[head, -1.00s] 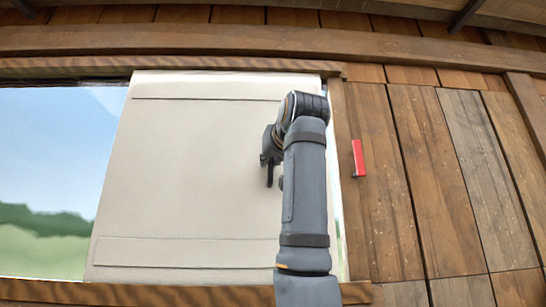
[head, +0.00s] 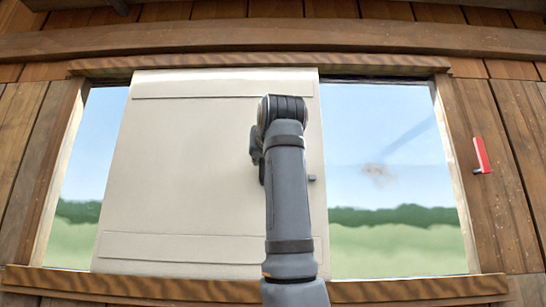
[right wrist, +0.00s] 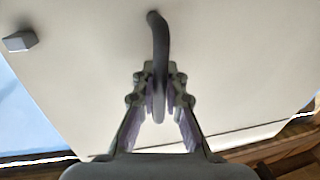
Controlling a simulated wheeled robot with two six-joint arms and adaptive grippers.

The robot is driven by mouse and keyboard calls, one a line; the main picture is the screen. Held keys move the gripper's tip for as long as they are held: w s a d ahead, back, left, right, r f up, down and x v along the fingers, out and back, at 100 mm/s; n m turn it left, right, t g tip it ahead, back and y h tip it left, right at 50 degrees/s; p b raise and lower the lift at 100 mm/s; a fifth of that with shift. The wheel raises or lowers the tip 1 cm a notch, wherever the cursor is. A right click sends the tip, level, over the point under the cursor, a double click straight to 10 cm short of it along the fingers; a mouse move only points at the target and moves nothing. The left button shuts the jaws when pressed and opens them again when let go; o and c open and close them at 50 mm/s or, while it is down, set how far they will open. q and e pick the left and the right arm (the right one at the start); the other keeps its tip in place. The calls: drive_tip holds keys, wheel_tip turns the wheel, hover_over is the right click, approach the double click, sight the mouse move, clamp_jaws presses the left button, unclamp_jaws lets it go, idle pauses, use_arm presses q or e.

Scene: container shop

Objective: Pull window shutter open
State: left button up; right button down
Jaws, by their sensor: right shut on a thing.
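The window shutter (head: 190,170) is a cream panel in the middle to left part of the window, with outdoor view on both sides of it. My right gripper (head: 258,165) is in front of the panel's right half, partly hidden by my own arm. In the right wrist view my right gripper (right wrist: 160,105) is shut on a dark curved handle (right wrist: 158,40) that stands out from the shutter (right wrist: 90,85). My left gripper is not in view.
The window's wooden frame (head: 462,180) stands right of the open part. A small grey knob (head: 312,178) sits by the shutter's right edge and shows in the right wrist view (right wrist: 19,41). A red-fronted item (head: 481,155) is on the plank wall at right.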

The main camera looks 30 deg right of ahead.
drive_tip(key=shift+w+a+r, duration=0.1)
drive_tip(key=shift+w+a, duration=0.25)
drive_tip(key=shift+a, duration=0.25)
drive_tip(key=shift+w+a+r, duration=0.1)
drive_tip(key=shift+w+a, duration=0.2)
drive_tip(key=shift+a, duration=0.3)
drive_tip(key=c, duration=1.4)
unclamp_jaws()
drive_tip(key=shift+s+d, duration=0.15)
drive_tip(key=shift+s, duration=0.1)
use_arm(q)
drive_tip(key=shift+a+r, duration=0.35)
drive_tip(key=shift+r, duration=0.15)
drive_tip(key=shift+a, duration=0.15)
use_arm(e)
drive_tip(key=shift+f, duration=0.1)
drive_tip(key=v, duration=1.2)
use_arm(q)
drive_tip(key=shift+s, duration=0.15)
